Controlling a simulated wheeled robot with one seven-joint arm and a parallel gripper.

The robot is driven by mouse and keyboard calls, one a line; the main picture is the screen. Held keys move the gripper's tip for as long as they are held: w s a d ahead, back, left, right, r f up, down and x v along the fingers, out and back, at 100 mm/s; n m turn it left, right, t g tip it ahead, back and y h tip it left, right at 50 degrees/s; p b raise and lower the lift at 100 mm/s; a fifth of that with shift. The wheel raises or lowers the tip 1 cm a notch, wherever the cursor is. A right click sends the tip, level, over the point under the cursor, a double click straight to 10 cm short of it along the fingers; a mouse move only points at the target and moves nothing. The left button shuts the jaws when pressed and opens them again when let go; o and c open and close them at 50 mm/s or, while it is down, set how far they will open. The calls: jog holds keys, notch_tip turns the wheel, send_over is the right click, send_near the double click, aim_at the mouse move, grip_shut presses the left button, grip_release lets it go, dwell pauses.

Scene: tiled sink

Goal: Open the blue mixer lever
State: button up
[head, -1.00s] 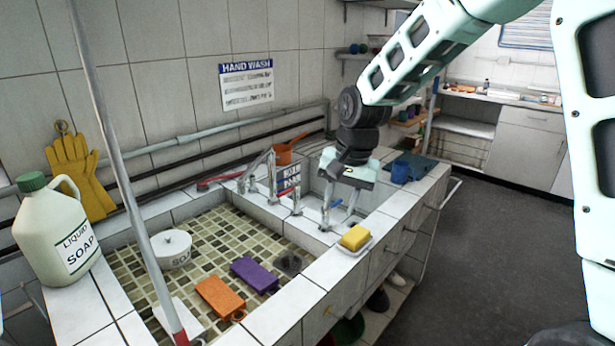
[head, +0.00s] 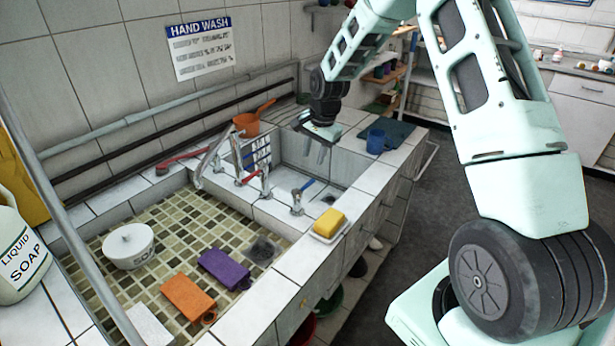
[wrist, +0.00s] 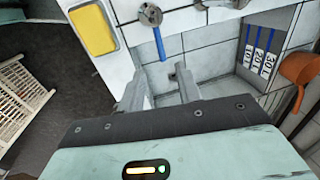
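The blue mixer lever (head: 307,186) is a thin blue handle on a short chrome tap (head: 297,202) at the rim of the small white basin (head: 332,197). In the wrist view the blue lever (wrist: 159,43) points from its round chrome body (wrist: 150,14) toward my gripper. My gripper (head: 322,152) is over the far part of the small basin, beyond the lever and apart from it. In the wrist view my gripper (wrist: 160,90) has its two fingers spread with nothing between them. The lever's tip lies ahead of the gap between the fingers.
A similar tap with a red lever (head: 248,181) stands left of the blue one. A yellow sponge (head: 330,222) lies near the front edge. The tiled sink (head: 185,226) is to the left.

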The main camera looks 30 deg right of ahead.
aim_at(307, 184)
jog(key=f, duration=0.3)
jog(key=w+f+p, duration=0.1)
jog(key=f, duration=0.3)
jog(key=w+f+p, duration=0.1)
jog(key=f, duration=0.2)
jog(key=shift+a+f, duration=0.15)
jog(key=shift+a, duration=0.2)
grip_shut()
